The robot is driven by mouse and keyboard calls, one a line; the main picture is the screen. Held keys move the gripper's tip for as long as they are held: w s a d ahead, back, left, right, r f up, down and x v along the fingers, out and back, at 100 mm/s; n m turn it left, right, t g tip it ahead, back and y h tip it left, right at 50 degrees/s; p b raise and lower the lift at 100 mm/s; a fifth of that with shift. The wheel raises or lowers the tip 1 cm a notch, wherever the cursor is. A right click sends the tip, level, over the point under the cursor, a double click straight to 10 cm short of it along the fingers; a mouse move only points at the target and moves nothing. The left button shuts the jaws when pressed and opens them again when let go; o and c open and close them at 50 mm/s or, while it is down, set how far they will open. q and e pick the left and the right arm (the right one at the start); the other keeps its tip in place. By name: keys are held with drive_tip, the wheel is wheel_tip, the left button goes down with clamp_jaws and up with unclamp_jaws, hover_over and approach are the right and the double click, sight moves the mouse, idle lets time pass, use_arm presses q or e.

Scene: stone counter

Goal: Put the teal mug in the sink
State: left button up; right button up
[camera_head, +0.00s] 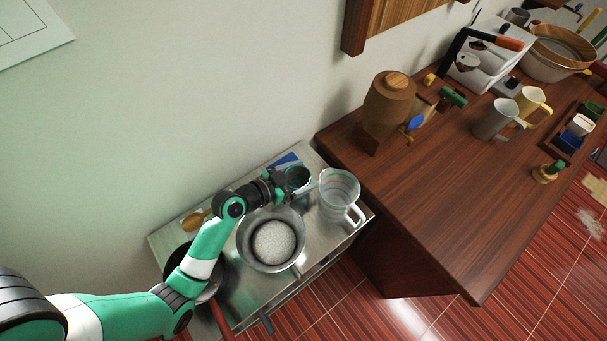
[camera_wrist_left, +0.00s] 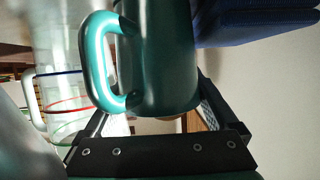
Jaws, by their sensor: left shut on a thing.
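The teal mug (camera_head: 299,175) is at the back right of a low metal-topped stand, between a steel bowl and a clear measuring jug. My left gripper (camera_head: 280,183) reaches it from the left and is shut on it. In the left wrist view the mug (camera_wrist_left: 158,55) fills the middle, with its handle to the left and the gripper fingers on either side of its body. The fingers partly hide behind the mug. I cannot tell whether the mug touches the stand. No sink can be clearly made out. My right gripper is not in view.
The clear jug (camera_head: 338,188) stands close right of the mug, and the steel bowl (camera_head: 252,246) with white contents is in front. A blue item (camera_head: 285,160) lies behind. The higher wooden counter (camera_head: 430,195) holds a brown jar (camera_head: 388,105), mugs (camera_head: 495,120) and a round basin (camera_head: 545,68).

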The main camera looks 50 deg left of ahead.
use_arm(q)
drive_tip(key=shift+f, duration=0.15)
drive_tip(key=o, duration=1.2)
drive_tip(key=shift+r, duration=0.35)
drive_tip(key=p+v, duration=0.5)
drive_tip(key=v, duration=0.6)
drive_tip(key=shift+s, duration=0.45)
